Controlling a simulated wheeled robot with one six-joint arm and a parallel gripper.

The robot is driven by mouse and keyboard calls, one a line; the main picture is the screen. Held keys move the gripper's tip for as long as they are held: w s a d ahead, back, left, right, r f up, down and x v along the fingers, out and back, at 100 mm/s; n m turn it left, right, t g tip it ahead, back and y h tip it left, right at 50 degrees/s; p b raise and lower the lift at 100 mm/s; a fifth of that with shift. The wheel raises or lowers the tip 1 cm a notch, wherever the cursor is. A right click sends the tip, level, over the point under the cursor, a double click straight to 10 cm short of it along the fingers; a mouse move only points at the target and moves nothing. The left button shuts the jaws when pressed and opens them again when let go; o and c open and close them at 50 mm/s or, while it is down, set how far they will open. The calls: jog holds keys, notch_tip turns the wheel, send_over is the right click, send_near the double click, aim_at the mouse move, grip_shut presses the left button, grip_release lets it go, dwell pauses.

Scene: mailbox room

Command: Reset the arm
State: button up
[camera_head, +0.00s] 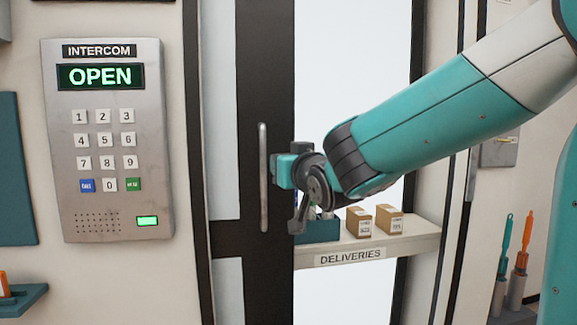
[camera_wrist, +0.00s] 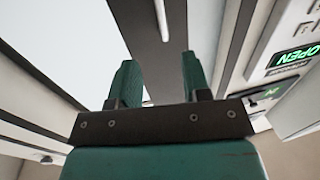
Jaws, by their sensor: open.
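My gripper (camera_head: 287,207) is at the end of my teal arm, which reaches in from the upper right in the head view. It is in front of the dark door frame and the deliveries shelf, close to the door's vertical handle (camera_head: 263,178) in the picture. In the wrist view my gripper (camera_wrist: 160,85) shows two teal fingers set well apart, with nothing between them. The handle also shows beyond the fingers in the wrist view (camera_wrist: 161,18). I cannot tell the exact distance from the fingers to the door.
An intercom (camera_head: 108,140) with a lit OPEN display is on the left wall. A deliveries shelf (camera_head: 425,240) holds small cardboard boxes (camera_head: 359,222) behind my wrist. Orange and teal tools (camera_head: 507,240) stand in holders at the right. A teal tray (camera_head: 30,296) is at lower left.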

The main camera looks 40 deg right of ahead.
dwell(0.4)
jog(key=s+a+f+n+g+y+p, duration=0.2)
jog(key=s+a+f+g+y+p, duration=0.15)
jog(key=a, duration=0.35)
jog(key=s+a+f+n+g+y+p, duration=0.25)
jog(key=s+a+g+y, duration=0.2)
jog(key=a, duration=0.25)
jog(key=s+a+n+g+p, duration=0.2)
jog(key=s+a+g, duration=0.1)
jog(key=s, duration=0.5)
jog(key=s+a+f+n+g+p, duration=0.1)
jog(key=s+a+n+g+p, duration=0.1)
jog(key=s+g, duration=0.4)
jog(key=s+a+n, duration=0.1)
jog(key=s, duration=0.2)
jog(key=shift+s+g, duration=0.15)
jog(key=shift+g, duration=0.15)
jog(key=shift+a+f, duration=0.1)
jog(key=shift+a, duration=0.05)
